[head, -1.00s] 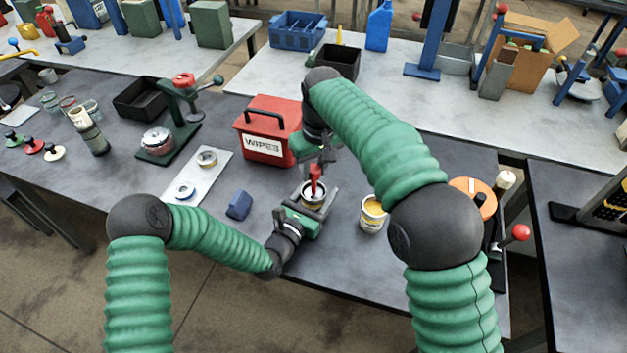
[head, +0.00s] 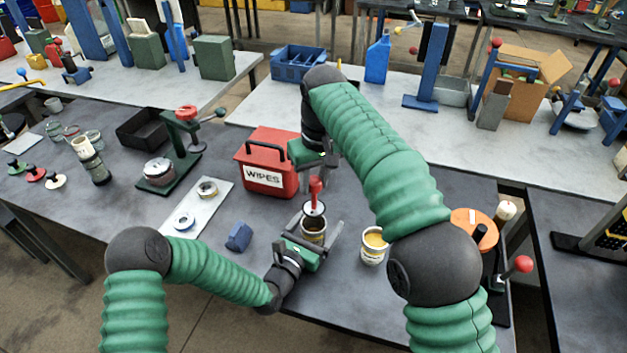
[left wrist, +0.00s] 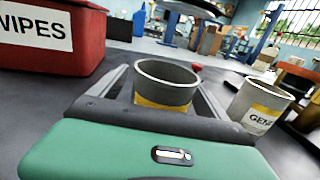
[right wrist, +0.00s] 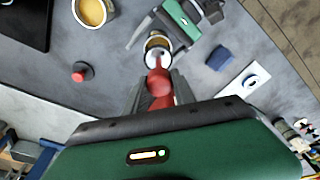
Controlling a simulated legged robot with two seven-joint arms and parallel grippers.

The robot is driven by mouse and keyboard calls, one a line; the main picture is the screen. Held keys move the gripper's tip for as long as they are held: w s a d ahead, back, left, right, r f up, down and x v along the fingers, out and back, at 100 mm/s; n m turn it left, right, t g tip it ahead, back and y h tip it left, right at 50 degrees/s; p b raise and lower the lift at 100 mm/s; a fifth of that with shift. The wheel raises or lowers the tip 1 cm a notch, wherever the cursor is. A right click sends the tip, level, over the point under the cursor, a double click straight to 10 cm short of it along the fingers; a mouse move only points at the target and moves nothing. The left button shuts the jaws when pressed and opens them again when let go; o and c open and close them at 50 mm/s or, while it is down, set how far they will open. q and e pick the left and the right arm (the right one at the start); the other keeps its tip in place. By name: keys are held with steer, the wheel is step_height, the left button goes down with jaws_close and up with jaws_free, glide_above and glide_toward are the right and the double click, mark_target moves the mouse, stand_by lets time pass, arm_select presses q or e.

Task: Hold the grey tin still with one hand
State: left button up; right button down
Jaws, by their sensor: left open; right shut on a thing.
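The grey tin (head: 313,232) stands upright on the table, with a yellow band low on its wall in the left wrist view (left wrist: 165,88). My left gripper (head: 318,232) is open, with its fingers on either side of the tin. Whether they touch it I cannot tell. My right gripper (right wrist: 157,90) is shut on a red-handled tool (head: 316,188) above the tin. A pale round end (right wrist: 157,58) of the tool is over the tin's mouth and partly hides it.
A second tin (head: 374,246) with yellow contents stands to the right. The red wipes box (head: 265,178) is behind. A blue block (head: 239,236) and a white plate (head: 180,225) with rings lie to the left. A red-topped knob (right wrist: 80,74) stands on the table.

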arm_select(q)
steer(key=shift+s, duration=0.1)
steer(key=v, duration=1.2)
steer(key=shift+a, duration=0.1)
arm_select(e)
steer(key=shift+a, duration=0.1)
